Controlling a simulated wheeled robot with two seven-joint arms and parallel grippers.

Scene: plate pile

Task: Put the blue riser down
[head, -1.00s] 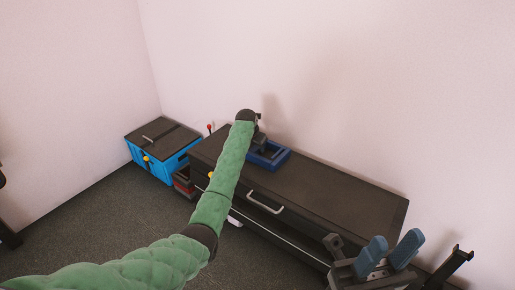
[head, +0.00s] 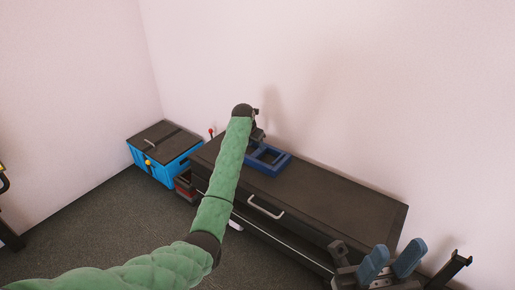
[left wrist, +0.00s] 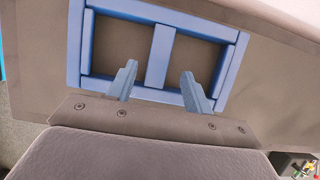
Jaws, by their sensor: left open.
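The blue riser (head: 284,163), a flat rectangular frame with a middle bar, lies on the dark cabinet top (head: 335,195) near its left end. In the left wrist view the riser (left wrist: 160,55) shows two open cells with the cabinet top visible through them. My left gripper (left wrist: 158,72) is open, its two blue-grey fingers apart and nothing between them gripped. The fingertips overlap the riser's near part in that view; the exact gap is hard to tell. In the head view my left gripper (head: 258,136) is at the riser's back left, partly hidden by its arm. My right gripper (head: 391,256) is open and empty at the lower right.
A blue box with a dark lid (head: 163,138) stands on the floor left of the cabinet. A red-topped item (head: 211,132) stands behind the cabinet's left end. A handle (head: 265,209) sticks out at the cabinet front. The cabinet top right of the riser is clear.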

